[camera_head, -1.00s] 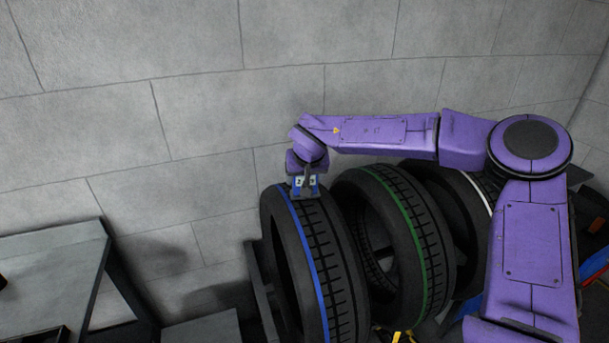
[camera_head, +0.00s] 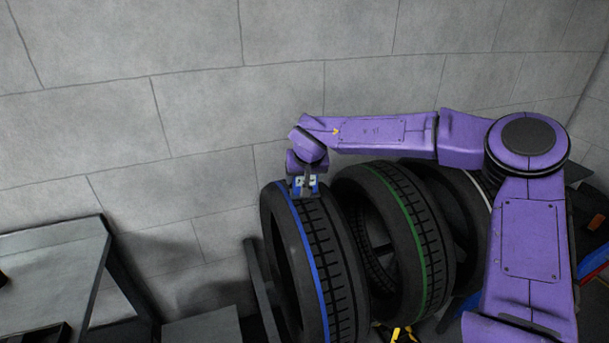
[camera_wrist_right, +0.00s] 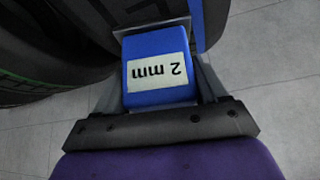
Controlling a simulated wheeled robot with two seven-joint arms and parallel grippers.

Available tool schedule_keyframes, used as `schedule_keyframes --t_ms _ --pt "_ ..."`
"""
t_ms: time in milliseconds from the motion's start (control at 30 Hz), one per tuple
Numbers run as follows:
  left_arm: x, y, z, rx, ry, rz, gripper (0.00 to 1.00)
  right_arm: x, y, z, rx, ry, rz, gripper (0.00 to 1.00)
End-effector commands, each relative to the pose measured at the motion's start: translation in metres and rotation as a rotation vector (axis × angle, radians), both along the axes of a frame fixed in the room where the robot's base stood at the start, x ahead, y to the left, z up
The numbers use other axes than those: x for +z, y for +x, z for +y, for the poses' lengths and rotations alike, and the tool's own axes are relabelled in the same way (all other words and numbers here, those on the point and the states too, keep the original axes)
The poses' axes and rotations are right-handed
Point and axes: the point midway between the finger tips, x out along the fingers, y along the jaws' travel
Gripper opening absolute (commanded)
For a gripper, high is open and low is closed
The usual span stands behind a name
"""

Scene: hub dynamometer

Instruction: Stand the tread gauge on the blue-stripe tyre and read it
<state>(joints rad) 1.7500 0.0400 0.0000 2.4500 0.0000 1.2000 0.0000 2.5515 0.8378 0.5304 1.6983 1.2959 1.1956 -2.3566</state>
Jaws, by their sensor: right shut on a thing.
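The blue-stripe tyre (camera_head: 336,265) stands upright at the left end of a row of tyres. The tread gauge (camera_wrist_right: 160,91) is a blue block with a pale label that reads "2 mm", upside down in the right wrist view. My right gripper (camera_head: 305,186) is shut on the gauge at the top of the blue-stripe tyre's tread. The gauge (camera_head: 313,181) looks to be against the tread, but its contact is hidden. The blue stripe (camera_wrist_right: 197,22) runs close beside it in the wrist view. My left gripper is not in view.
A green-stripe tyre (camera_head: 405,240) and a white-stripe tyre (camera_head: 470,205) stand to the right. A grey table (camera_head: 60,260) is at the left. A block wall (camera_head: 200,90) rises behind. Yellow-and-black items (camera_head: 403,335) lie low in front of the tyres.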

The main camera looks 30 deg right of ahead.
Motion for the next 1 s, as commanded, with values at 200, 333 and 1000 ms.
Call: schedule_keyframes --t_ms 200,333,1000 --pt "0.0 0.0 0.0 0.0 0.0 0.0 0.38 -0.001 0.0 0.0 0.0 0.0 0.001 0.34" --pt "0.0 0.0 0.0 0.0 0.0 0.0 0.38 -0.001 0.0 0.0 0.0 0.001 0.002 0.34" --pt "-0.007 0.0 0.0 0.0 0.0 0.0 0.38 0.037 -0.021 0.011 0.001 0.0 -0.004 1.0"
